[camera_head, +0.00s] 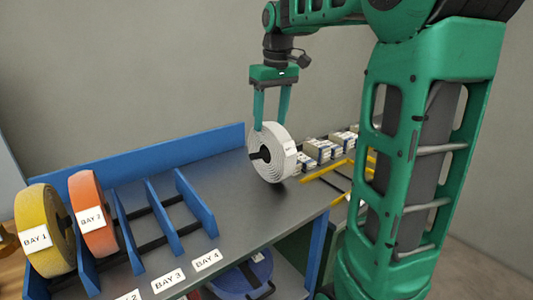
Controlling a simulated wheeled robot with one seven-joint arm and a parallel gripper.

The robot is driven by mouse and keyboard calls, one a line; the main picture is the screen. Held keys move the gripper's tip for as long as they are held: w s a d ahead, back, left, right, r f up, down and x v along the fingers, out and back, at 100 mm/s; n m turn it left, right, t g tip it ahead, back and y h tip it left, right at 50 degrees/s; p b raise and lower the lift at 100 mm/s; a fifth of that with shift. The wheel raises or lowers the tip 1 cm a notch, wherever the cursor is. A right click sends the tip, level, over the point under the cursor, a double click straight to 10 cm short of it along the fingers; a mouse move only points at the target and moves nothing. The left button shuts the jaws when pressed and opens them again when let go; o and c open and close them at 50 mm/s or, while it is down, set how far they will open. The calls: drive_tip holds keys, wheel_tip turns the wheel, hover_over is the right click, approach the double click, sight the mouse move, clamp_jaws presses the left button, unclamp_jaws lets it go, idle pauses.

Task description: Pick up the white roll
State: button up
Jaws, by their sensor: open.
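The white roll (287,158) stands upright on its edge on the dark bench top, near the bench's right side. It has a small label on its face and a dark core in its middle. My gripper (270,123) points down from above with its green fingers apart. I cannot tell whether the fingers touch the roll.
A yellow roll (41,222) and an orange roll (93,213) stand in the left slots of a blue rack. Blue dividers (163,215) stand beside empty slots. Boxes (318,150) lie behind on the right. A blue reel (243,275) sits below the bench top.

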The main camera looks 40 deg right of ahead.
sight(269, 137)
drive_tip(key=shift+w+f, duration=0.2)
drive_tip(key=shift+f, duration=3.1)
drive_tip(key=shift+c, duration=0.3)
clamp_jaws()
